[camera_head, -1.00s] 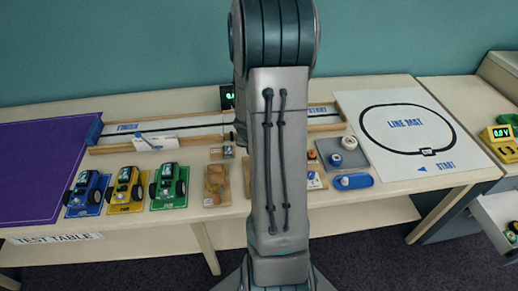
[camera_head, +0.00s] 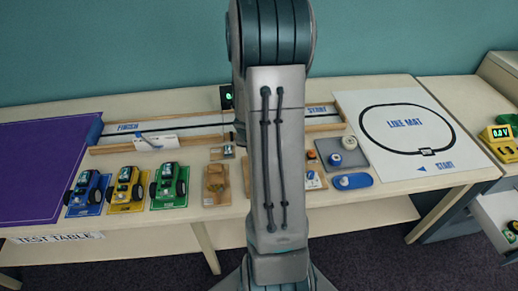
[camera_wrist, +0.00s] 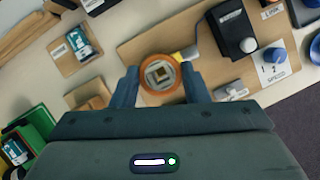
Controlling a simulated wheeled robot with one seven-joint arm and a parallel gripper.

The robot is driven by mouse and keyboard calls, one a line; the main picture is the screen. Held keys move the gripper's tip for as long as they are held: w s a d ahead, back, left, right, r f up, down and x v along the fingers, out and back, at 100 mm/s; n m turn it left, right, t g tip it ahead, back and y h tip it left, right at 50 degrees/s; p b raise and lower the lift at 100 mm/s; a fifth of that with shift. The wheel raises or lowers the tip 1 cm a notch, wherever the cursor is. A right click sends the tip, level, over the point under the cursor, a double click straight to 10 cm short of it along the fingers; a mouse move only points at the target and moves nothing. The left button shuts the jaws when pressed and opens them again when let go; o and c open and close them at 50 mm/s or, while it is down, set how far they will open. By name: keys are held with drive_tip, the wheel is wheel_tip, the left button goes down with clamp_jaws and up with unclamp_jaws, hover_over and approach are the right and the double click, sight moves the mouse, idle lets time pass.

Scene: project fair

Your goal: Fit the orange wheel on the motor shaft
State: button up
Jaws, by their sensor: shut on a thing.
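In the wrist view my gripper (camera_wrist: 160,78) is shut on the orange wheel (camera_wrist: 160,92), one finger on each side of its rim. The wheel faces the camera, and a grey and brown centre shows inside the orange ring. It is over the edge of a brown board (camera_wrist: 135,50). A small yellow part (camera_wrist: 187,54) with a blue wire shows just right of the wheel. The motor shaft is not clearly visible, and I cannot tell whether the wheel touches it. In the head view my arm hides the gripper and the wheel.
A black box with a white knob (camera_wrist: 248,45) and a blue knob panel (camera_wrist: 274,58) stand to the right on the board. Blue, yellow and green cars (camera_head: 168,186) stand left of my arm. A track (camera_head: 190,132) runs behind; the line mat (camera_head: 440,160) lies right.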

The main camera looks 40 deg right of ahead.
drive_tip(key=shift+f+b, duration=1.15)
drive_tip(key=shift+f, duration=0.35)
idle(1.6)
drive_tip(key=o, duration=1.4)
drive_tip(key=shift+o, duration=0.2)
drive_tip(key=shift+r+p, duration=3.9)
drive_tip(key=shift+p, duration=0.1)
